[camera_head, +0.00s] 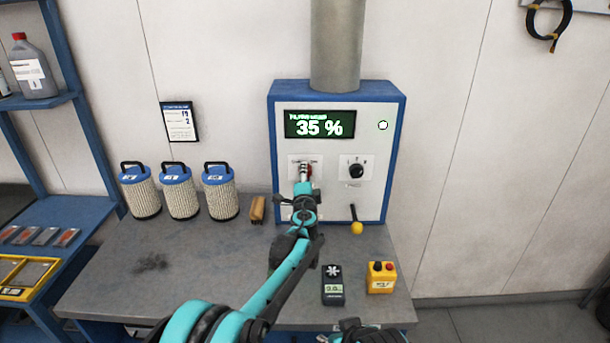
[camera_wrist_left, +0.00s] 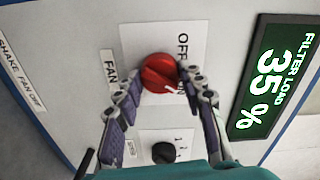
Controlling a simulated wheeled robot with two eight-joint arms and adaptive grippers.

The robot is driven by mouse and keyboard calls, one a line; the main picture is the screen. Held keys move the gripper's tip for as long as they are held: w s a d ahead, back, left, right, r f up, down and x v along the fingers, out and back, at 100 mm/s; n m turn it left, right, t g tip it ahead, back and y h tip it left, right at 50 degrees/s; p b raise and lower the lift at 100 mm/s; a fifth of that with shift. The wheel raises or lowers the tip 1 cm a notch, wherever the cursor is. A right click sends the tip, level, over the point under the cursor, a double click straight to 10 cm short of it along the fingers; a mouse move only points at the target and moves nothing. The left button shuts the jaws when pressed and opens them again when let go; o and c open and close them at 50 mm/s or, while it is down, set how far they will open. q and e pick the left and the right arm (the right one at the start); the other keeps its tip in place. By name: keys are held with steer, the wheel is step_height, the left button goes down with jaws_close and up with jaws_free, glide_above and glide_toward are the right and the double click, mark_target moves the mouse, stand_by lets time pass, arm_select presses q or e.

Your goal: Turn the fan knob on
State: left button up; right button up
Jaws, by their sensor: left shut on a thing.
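The red fan knob (camera_wrist_left: 158,73) is on a white plate on the blue-edged control box (camera_head: 397,130). In the left wrist view, "FAN" is beside it and "OFF" above right; a finger partly covers the lettering below. A white mark on the knob points toward the lower right. My left gripper (camera_wrist_left: 160,84) has its fingers on either side of the knob, shut on it. In the head view, the gripper (camera_head: 304,180) reaches the box front and mostly hides the red knob (camera_head: 309,170). My right gripper (camera_head: 362,334) shows only partly at the bottom edge; its fingers are unclear.
A black dial (camera_head: 356,171) is right of the fan knob, below the "35 %" screen (camera_head: 320,124). A yellow-ended lever (camera_head: 356,227) projects below. A meter (camera_head: 333,285) and a yellow button box (camera_head: 381,277) stand on the bench. Several filters (camera_head: 180,192) stand left.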

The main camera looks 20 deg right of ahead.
arm_select(q)
steer(key=shift+m, duration=0.9)
steer(key=o, duration=1.2)
steer(key=v, duration=1.2)
